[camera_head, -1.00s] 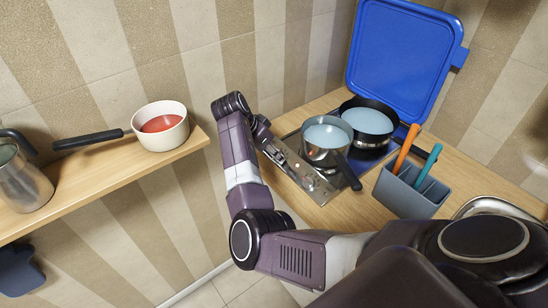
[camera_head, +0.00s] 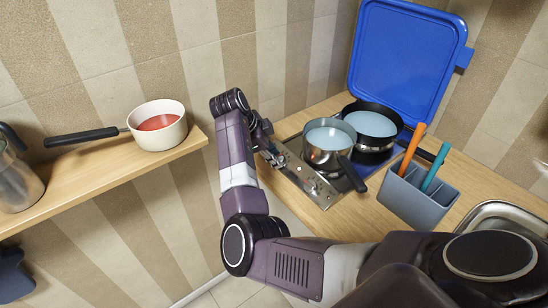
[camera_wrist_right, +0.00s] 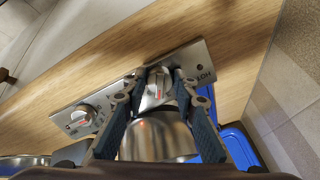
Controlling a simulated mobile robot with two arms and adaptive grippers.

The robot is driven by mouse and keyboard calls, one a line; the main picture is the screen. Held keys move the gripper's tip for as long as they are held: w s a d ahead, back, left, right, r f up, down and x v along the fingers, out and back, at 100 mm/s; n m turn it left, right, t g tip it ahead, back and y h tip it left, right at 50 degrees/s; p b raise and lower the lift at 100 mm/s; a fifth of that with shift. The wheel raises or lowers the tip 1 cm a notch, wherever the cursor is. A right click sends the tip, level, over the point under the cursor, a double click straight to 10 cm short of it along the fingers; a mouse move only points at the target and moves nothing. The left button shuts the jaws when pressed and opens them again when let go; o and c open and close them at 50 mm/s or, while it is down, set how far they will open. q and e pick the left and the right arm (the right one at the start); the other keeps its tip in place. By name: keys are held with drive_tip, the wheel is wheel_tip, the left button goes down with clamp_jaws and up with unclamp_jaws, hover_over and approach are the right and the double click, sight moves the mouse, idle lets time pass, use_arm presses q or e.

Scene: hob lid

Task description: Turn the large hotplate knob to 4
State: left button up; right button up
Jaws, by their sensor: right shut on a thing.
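The hob's steel control panel (camera_wrist_right: 62,117) carries two knobs in the right wrist view. My right gripper (camera_wrist_right: 159,75) is shut on one hob knob (camera_wrist_right: 154,96), at the end of the panel near the printed lettering. A red mark shows on that knob. The other knob (camera_wrist_right: 83,116) stands free to the left. In the head view my right gripper (camera_head: 273,157) reaches down to the far left end of the panel (camera_head: 323,194); the held knob is hidden there. I cannot read the dial setting. My left gripper is not in view.
A steel pot (camera_head: 329,139) and a black pan (camera_head: 373,124), both with pale blue contents, stand on the hob close by. The blue lid (camera_head: 408,62) stands upright behind. A grey utensil holder (camera_head: 418,197) is at right; a cream saucepan (camera_head: 158,124) sits on the left shelf.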

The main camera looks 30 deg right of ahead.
drive_tip(key=shift+s+f, duration=0.1)
drive_tip(key=shift+f, duration=0.1)
drive_tip(key=o, duration=1.1)
drive_tip(key=shift+r, duration=0.15)
drive_tip(key=shift+r, duration=0.2)
wheel_tip(320, 180, up, 9)
drive_tip(key=shift+r, duration=0.2)
